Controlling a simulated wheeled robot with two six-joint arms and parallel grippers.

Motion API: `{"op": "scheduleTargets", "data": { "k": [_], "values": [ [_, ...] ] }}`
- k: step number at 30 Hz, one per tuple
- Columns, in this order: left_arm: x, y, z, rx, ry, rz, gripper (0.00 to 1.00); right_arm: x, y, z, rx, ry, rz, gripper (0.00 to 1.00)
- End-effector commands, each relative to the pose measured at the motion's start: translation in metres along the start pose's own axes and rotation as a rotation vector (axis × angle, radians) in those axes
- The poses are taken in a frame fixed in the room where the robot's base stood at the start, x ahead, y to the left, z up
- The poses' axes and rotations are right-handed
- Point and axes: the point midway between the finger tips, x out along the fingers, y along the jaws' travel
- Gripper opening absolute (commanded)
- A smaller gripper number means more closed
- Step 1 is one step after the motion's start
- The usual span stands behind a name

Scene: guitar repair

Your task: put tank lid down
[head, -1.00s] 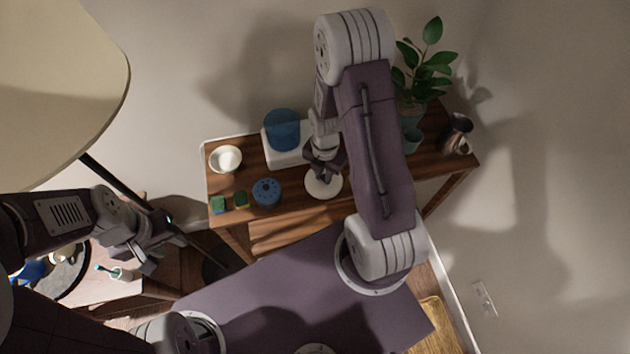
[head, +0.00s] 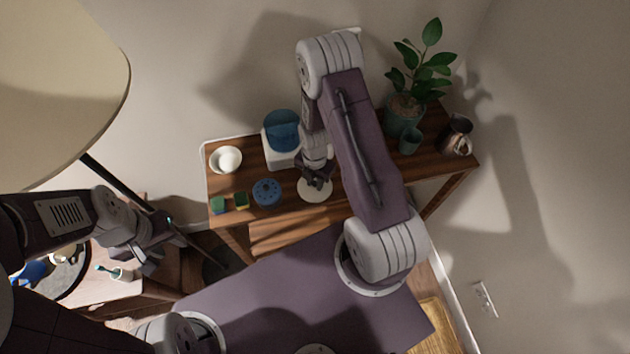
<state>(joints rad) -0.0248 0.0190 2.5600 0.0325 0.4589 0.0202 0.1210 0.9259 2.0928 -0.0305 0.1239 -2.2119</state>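A round white disc, apparently the tank lid (head: 314,194), is under my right gripper (head: 317,184), over the front part of the wooden table (head: 345,205). The gripper's fingers are at its middle and seem shut on it; the exact grip is too small to see. I cannot tell whether the lid touches the tabletop. The blue tank (head: 283,128) on its white base (head: 281,157) stands behind and to the left. My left gripper (head: 160,252) is well to the left, away from the table; its fingers look apart and empty.
A blue perforated disc (head: 266,192) lies left of the lid, beside two small sponges (head: 241,201) and a white bowl (head: 226,159). A potted plant (head: 402,115), a green cup (head: 410,141) and a metal pitcher (head: 457,138) stand on the right.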

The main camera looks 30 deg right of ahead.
Motion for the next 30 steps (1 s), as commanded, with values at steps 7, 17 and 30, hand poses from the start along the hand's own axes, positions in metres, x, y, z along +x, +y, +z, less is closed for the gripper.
{"op": "scheduleTargets", "data": {
  "k": [7,17,30],
  "values": [
    [0.000,0.000,0.000,0.000,0.000,0.000,0.36,0.000,0.000,0.000,0.000,0.000,0.001,0.40],
    [-0.003,0.000,0.000,0.000,0.000,0.000,0.36,-0.044,0.002,0.001,0.001,-0.004,0.005,0.40],
    [-0.004,0.000,-0.001,0.000,0.000,0.000,0.36,-0.122,0.000,0.000,0.000,0.000,0.001,0.40]
  ]
}}
